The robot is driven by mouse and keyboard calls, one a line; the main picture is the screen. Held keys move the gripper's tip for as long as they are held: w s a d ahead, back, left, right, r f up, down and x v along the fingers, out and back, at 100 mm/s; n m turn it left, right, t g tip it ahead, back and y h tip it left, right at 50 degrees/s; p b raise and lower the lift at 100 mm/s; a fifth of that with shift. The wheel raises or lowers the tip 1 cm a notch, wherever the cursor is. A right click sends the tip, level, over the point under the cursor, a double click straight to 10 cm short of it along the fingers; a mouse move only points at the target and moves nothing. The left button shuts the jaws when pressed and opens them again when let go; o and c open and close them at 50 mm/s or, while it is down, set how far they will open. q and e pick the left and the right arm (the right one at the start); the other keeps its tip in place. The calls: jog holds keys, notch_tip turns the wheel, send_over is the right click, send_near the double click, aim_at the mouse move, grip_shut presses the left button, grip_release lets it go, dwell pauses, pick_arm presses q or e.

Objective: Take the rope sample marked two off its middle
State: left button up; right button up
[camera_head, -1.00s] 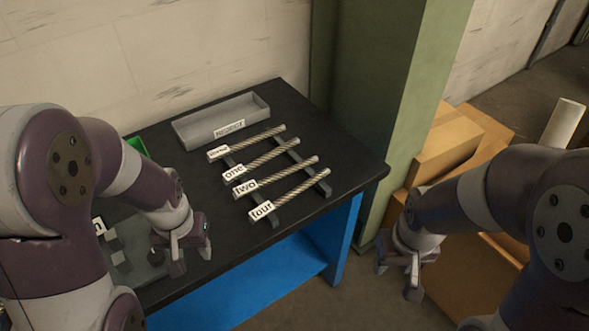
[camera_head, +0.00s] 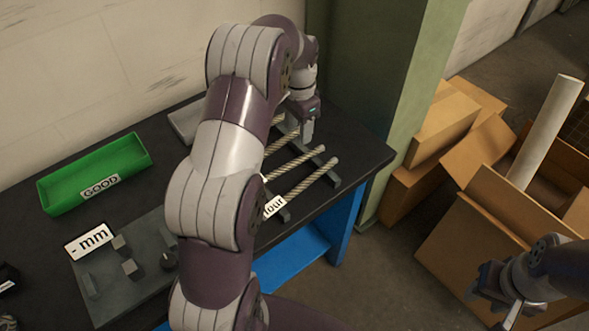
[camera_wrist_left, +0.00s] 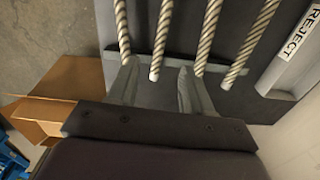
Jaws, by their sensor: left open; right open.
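The rope sample marked two (camera_head: 294,164) lies on the dark rack among several parallel rope samples; my left arm hides its label in the head view. By its place beside the one marked four (camera_head: 311,178), it is the rope (camera_wrist_left: 160,42) ending between my fingers in the left wrist view. My left gripper (camera_head: 307,133) is open and empty, near the far ends of the ropes. Its fingers (camera_wrist_left: 158,82) stand on either side of that rope's end. Whether they touch it I cannot tell. My right gripper (camera_head: 494,308) is open and empty, off the table at lower right.
The grey REJECT tray (camera_head: 184,122) is partly hidden behind my left arm; its label also shows in the wrist view (camera_wrist_left: 299,33). A green GOOD tray (camera_head: 95,193) and a grey fixture with a "- mm" plate (camera_head: 90,240) stand left. Cardboard boxes (camera_head: 440,135) fill the right floor.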

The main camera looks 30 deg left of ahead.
aim_at(297, 160)
pick_arm(q)
jog(key=f+p, duration=0.1)
jog(key=f, duration=0.4)
jog(key=f+p, duration=0.2)
jog(key=f, duration=0.3)
jog(key=shift+s+a+f, duration=0.15)
jog(key=shift+s+f, duration=0.05)
jog(key=shift+w+f, duration=0.1)
jog(key=shift+f, duration=0.2)
grip_shut()
pick_arm(e)
jog(key=shift+w+a+r, duration=0.1)
jog(key=shift+r, duration=0.4)
